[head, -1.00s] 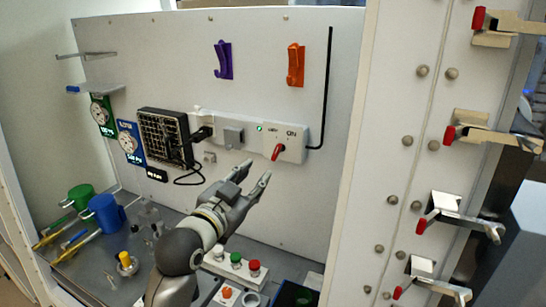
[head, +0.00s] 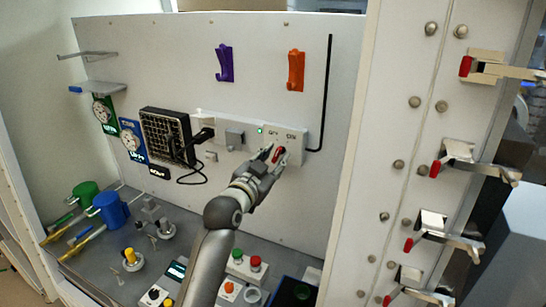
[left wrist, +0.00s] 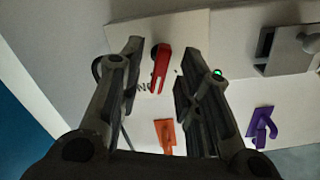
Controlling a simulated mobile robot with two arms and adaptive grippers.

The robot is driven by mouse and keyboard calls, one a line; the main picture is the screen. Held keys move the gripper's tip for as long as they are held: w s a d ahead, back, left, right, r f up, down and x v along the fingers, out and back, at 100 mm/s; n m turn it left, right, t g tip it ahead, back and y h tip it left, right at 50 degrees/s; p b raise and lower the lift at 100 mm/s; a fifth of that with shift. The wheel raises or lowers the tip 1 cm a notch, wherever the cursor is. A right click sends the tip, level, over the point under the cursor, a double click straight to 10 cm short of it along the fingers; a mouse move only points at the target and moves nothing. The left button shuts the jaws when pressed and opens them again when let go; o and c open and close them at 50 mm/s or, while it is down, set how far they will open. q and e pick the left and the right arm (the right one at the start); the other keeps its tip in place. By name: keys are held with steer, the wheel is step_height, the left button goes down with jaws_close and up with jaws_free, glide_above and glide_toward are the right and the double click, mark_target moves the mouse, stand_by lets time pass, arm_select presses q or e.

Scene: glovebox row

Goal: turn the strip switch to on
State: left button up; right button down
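The strip switch is a small red lever (head: 279,153) on the right end of a white power strip (head: 291,137) on the back panel. In the left wrist view the red lever (left wrist: 160,66) runs nearly up and down the picture, beside dark lettering that is partly hidden. My left gripper (head: 275,158) is at the strip, its fingers apart on either side of the lever. In the left wrist view a gap shows between the lever and each dark finger. Whether a fingertip touches the lever, I cannot tell. My right gripper is in neither view.
A green light (head: 260,130) shows on the strip. A grey plug block (head: 235,138) and a black grille box (head: 165,137) are to the left. Purple (head: 224,63) and orange (head: 296,70) hooks are above. Red and green buttons (head: 255,263) stand below. A bolted white post (head: 400,150) is at right.

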arm_select(q)
jaws_close()
stand_by(0.3)
steer(key=n, duration=0.4)
stand_by(0.3)
jaws_free()
